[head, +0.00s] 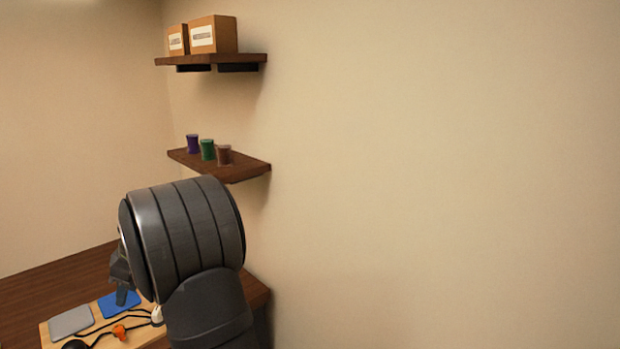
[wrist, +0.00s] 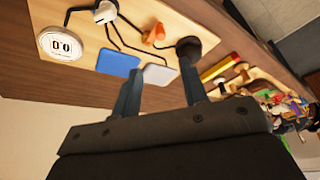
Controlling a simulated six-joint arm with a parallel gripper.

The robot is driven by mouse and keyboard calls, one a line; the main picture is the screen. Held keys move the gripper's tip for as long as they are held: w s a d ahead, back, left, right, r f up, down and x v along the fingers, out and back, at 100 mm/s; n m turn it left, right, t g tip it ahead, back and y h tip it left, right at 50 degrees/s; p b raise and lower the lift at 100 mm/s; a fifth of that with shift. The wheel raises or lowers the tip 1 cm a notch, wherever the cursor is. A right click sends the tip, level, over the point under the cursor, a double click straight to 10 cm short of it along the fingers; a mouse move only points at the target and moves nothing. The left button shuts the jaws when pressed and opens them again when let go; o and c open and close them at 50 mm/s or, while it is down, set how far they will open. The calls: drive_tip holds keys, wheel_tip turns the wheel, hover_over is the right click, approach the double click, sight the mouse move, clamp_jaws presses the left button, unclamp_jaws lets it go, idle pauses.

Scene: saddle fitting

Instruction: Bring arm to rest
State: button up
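My gripper (wrist: 160,92) shows in the wrist view with its two fingers apart and nothing between them. It is open and hangs above the brown workbench (wrist: 75,80). Beyond the fingertips lie a blue pad (wrist: 118,63) and a grey pad (wrist: 159,74) on a light wooden board. In the head view my dark arm covers most of the gripper; part of it shows at the left (head: 122,285), above the blue pad (head: 119,303). Whether it touches anything there is hard to tell.
An orange piece (wrist: 154,34), a dark round knob (wrist: 189,48), black cords and a white dial (wrist: 60,44) lie near the pads. Several tools crowd the board at right (wrist: 275,103). Wall shelves hold spools (head: 208,149) and boxes (head: 213,35). The wall at right is bare.

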sight(118, 330)
drive_tip(key=x, duration=1.3)
drive_tip(key=shift+s+a+f, duration=0.1)
drive_tip(key=shift+a+f, duration=0.05)
drive_tip(key=shift+f, duration=0.1)
drive_tip(key=shift+s+a+r+m, duration=0.1)
drive_tip(key=shift+s+a+m, duration=0.15)
drive_tip(key=shift+m, duration=0.35)
drive_tip(key=shift+s+a+m+t, duration=0.15)
drive_tip(key=shift+a+m+t, duration=0.15)
drive_tip(key=shift+m, duration=0.4)
drive_tip(key=shift+s+a+m+t, duration=0.15)
drive_tip(key=shift+m+t, duration=0.25)
drive_tip(key=shift+m, duration=0.3)
